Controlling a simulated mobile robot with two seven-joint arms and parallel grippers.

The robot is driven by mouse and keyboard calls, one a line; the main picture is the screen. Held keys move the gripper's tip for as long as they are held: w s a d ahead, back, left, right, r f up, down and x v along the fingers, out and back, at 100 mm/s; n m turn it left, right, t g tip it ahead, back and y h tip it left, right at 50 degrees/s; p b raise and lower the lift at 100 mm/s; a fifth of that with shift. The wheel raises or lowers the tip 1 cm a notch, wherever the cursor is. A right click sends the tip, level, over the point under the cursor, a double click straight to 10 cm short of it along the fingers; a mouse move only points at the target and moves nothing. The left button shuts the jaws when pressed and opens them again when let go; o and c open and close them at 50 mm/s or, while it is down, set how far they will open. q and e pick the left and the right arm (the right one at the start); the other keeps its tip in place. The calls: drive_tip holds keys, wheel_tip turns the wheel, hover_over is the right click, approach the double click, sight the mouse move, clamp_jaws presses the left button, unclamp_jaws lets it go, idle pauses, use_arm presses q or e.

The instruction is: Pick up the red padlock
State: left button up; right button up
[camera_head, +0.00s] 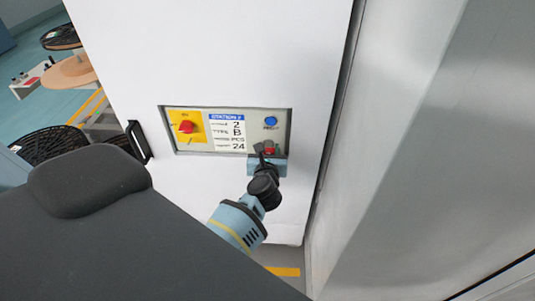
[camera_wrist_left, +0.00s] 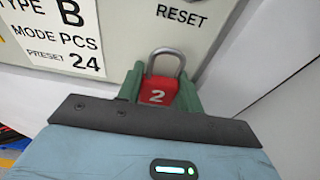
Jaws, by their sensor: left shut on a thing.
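The red padlock (camera_wrist_left: 157,94) shows in the left wrist view with a white 2 on its body and a grey shackle pointing up. It also shows small in the head view (camera_head: 270,150), at the lower right of the station panel (camera_head: 217,148). My left gripper (camera_wrist_left: 160,88) is shut on the padlock, one green finger on each side of its body. The padlock is in front of the panel, below the RESET label. I cannot tell whether it touches the panel. Its lower part is hidden by the gripper. My right gripper is not in view.
The panel is set in a white cabinet (camera_head: 230,55) and carries a red rotary switch (camera_head: 186,127) and a blue button (camera_head: 271,121). A black handle (camera_head: 139,142) sticks out left of it. A grey wall (camera_head: 400,130) stands close on the right.

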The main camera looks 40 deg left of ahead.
use_arm(q)
wheel_tip(320, 180, up, 2)
drive_tip(key=shift+r, duration=0.1)
drive_tip(key=s, duration=1.6)
drive_tip(key=shift+r+p, duration=0.3)
drive_tip(key=shift+r, duration=0.05)
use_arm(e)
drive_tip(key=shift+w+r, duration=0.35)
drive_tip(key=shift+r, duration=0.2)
use_arm(q)
drive_tip(key=shift+w, duration=0.1)
